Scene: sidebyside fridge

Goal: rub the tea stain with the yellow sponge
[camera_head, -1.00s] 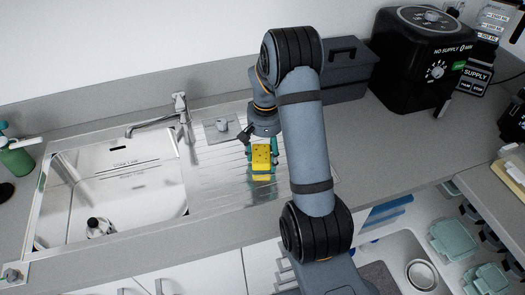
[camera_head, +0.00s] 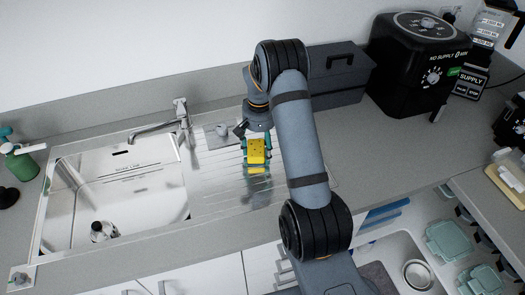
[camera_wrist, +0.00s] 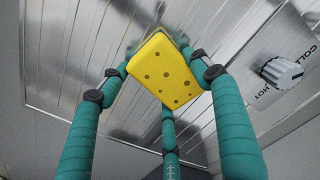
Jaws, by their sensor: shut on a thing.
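The yellow sponge (camera_head: 257,151) with dark spots is held over the ribbed metal drainboard (camera_head: 210,178) right of the sink. My gripper (camera_head: 257,158) is shut on it, with teal fingers on its sides. In the wrist view the sponge (camera_wrist: 166,72) sits between the teal fingers of my gripper (camera_wrist: 165,85), tilted. Its reflection shows in the metal below it in the head view; I cannot tell whether it touches the surface. I cannot make out a tea stain in either view.
The sink basin (camera_head: 75,215) with a faucet (camera_head: 160,127) lies to the left. A knob (camera_wrist: 282,72) on a plate marked hot and cold stands near the sponge. A grey toolbox (camera_head: 338,75) and a black machine (camera_head: 412,65) stand at the back right. The counter (camera_head: 395,150) is clear.

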